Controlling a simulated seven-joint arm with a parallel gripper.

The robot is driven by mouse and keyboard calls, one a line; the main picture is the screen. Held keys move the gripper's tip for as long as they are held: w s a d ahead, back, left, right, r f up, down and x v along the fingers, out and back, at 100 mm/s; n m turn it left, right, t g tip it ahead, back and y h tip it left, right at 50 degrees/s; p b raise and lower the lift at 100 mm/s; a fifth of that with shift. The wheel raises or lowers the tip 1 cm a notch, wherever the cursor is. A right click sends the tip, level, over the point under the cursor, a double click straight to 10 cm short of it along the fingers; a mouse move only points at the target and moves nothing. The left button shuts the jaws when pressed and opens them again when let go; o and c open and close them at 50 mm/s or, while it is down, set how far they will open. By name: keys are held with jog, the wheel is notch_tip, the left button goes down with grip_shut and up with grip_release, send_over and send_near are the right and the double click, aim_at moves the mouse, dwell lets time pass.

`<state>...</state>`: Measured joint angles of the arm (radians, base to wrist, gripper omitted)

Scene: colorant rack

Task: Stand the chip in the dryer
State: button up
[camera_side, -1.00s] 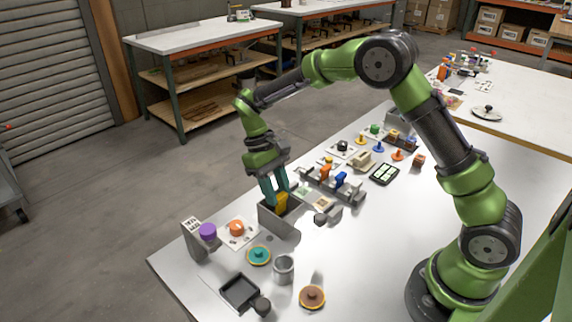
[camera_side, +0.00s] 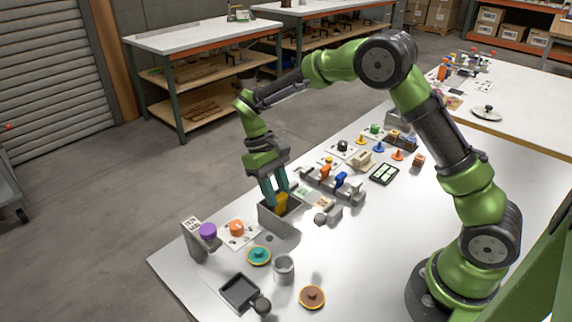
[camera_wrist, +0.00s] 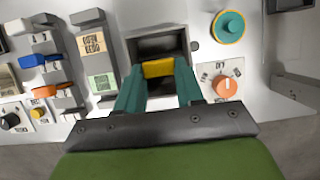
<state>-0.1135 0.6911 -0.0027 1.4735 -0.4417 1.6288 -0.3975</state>
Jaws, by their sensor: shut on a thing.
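The chip is a yellow block (camera_side: 281,202), and it also shows in the wrist view (camera_wrist: 158,68). My gripper (camera_side: 278,198) has teal fingers and is shut on the chip; in the wrist view the fingertips (camera_wrist: 158,75) are on either side of it. The dryer appears to be the grey open-topped box (camera_side: 281,222). The chip and fingertips are at its opening, with the chip's lower part hidden by the box wall. In the wrist view the dark inside of the box (camera_wrist: 152,46) shows beyond the chip. I cannot tell whether the chip touches the floor of the box.
An orange knob (camera_side: 236,227) on a white plate and a purple knob (camera_side: 208,231) on a grey stand are left of the box. A teal disc (camera_side: 259,255) and a grey cup (camera_side: 284,269) are in front. A rack with orange and blue pieces (camera_side: 340,180) stands to the right.

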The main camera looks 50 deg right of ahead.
jog(key=shift+f, duration=0.3)
dwell(0.4)
jog(key=shift+f, duration=0.35)
jog(key=shift+f, duration=0.55)
dwell(0.3)
jog(key=o, duration=1.2)
jog(key=shift+c, duration=1.3)
jog(key=shift+o, duration=1.4)
notch_tip(320, 180, up, 7)
